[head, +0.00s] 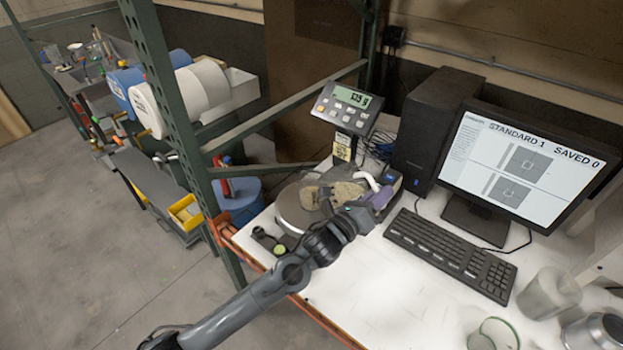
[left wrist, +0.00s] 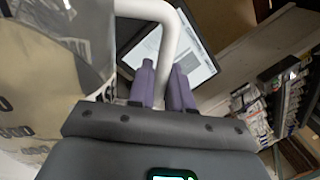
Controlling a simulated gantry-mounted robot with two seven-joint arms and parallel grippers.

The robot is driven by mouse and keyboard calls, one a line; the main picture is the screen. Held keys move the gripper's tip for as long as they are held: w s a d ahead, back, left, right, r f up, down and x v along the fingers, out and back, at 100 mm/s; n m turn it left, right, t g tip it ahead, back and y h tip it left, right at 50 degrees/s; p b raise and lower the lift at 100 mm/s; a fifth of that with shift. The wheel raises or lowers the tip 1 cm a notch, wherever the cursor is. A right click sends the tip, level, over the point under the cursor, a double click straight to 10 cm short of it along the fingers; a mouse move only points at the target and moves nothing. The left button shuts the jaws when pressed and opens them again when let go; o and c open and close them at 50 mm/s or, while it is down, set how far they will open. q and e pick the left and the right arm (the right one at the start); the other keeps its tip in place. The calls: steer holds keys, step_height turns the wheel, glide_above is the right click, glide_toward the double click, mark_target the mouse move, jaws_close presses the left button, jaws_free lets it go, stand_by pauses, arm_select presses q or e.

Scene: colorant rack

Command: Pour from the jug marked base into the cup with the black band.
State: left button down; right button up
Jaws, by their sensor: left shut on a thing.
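A translucent jug with grainy, greyish-tan contents (head: 345,192) is tipped on its side above the round scale pan, its mouth end toward the left. My left gripper (head: 382,198) is shut on its white handle (head: 366,179). In the left wrist view the handle (left wrist: 172,45) passes between the purple fingers (left wrist: 163,88), and the jug (left wrist: 45,85) fills the left side with dark lettering, too cut off to read. A small clear cup (head: 310,197) appears to stand on the pan under the jug's mouth; I cannot make out its band. My right gripper is out of view.
The scale pan (head: 290,212) sits at the table's left edge, its display (head: 352,97) behind. A keyboard (head: 450,255) and monitor (head: 525,165) stand right. A frosted container (head: 548,293) and green-rimmed cup (head: 493,335) stand front right. A green rack post (head: 165,90) rises left.

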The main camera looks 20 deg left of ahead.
arm_select(q)
steer(key=shift+a+r, duration=0.1)
steer(key=shift+r, duration=0.2)
steer(key=shift+r, duration=0.1)
steer(key=shift+w+a+r+n, duration=0.1)
steer(key=shift+r+n, duration=0.05)
steer(key=shift+n, duration=0.15)
steer(key=shift+p, duration=0.3)
steer(key=shift+a+r, duration=0.1)
steer(key=shift+r, duration=0.1)
steer(key=shift+r, duration=0.15)
steer(key=shift+n, duration=0.3)
steer(key=shift+r+p, duration=0.2)
steer(key=shift+p, duration=0.1)
steer(key=shift+w+a+r, duration=0.1)
steer(key=shift+a, duration=0.05)
